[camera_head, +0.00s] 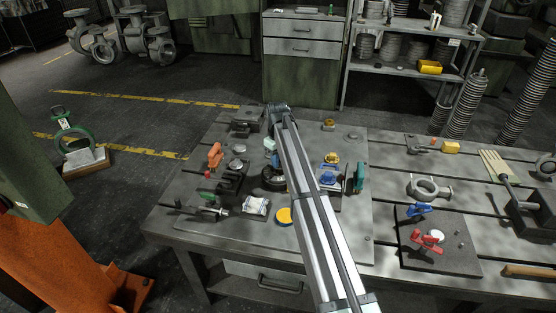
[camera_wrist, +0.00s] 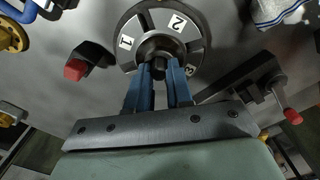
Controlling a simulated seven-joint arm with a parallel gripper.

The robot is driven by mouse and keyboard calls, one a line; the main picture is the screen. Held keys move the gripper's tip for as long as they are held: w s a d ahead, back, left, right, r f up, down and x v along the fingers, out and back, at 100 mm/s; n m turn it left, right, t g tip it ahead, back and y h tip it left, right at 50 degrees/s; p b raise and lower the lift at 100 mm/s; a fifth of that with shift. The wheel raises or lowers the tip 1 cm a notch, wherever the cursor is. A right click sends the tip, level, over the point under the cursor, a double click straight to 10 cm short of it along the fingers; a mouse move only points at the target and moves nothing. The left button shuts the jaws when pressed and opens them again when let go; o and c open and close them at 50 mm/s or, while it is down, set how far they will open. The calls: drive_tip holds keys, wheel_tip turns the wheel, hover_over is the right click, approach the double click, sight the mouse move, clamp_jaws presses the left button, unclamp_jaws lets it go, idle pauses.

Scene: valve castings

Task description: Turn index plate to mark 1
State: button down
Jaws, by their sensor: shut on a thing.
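The index plate (camera_wrist: 196,27) is a dark round disc with white labels 1, 2 and 3, at the top middle of the wrist view. Label 1 is left of the hub, 2 is above it and 3 is at the lower right. My gripper (camera_wrist: 160,68) has its blue fingers shut on the dark central knob (camera_wrist: 158,45). A dark block with a red tip (camera_wrist: 75,70) stands left of the plate, apart from it. In the head view the index plate (camera_head: 269,181) shows as a dark disc, partly hidden behind my arm.
A dark bracket with a red-tipped lever (camera_wrist: 292,116) is at the right of the wrist view. In the head view, an orange clamp (camera_head: 215,156), a yellow disc (camera_head: 284,216) and a blue part (camera_head: 328,178) surround the plate on the bench (camera_head: 185,237).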

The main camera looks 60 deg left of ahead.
drive_tip(key=shift+m, duration=3.1)
drive_tip(key=shift+d+m, duration=0.1)
drive_tip(key=shift+m, duration=3.2)
drive_tip(key=c, duration=1)
unclamp_jaws()
drive_tip(key=shift+r, duration=0.1)
wheel_tip(320, 180, up, 14)
drive_tip(key=shift+f, duration=0.15)
